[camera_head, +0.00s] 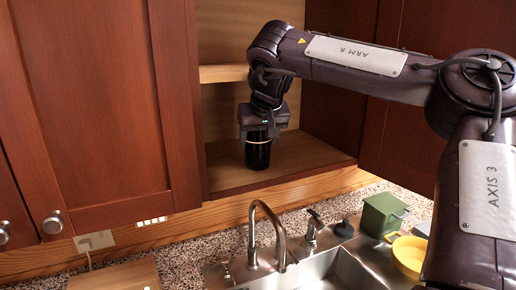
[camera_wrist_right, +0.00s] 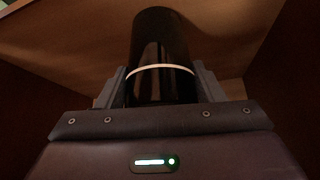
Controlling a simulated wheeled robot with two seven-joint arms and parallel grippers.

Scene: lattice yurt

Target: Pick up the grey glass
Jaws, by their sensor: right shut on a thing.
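The glass (camera_head: 258,154) is dark, nearly black, with a pale ring around it, and it is inside the open cupboard. In the head view it is upright at the bottom shelf; I cannot tell whether its base touches the shelf. My right gripper (camera_head: 262,136) reaches in from the right and is shut on the glass near its upper part. In the right wrist view the glass (camera_wrist_right: 162,55) stands between the two fingers (camera_wrist_right: 160,88), with its pale ring just beyond them. My left gripper is not in view.
The cupboard floor (camera_head: 310,153) is otherwise bare, with a middle shelf (camera_head: 222,73) above and a closed door (camera_head: 90,90) at left. Below are a faucet (camera_head: 252,232), a sink (camera_head: 325,270), a green container (camera_head: 382,212) and a yellow bowl (camera_head: 408,255).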

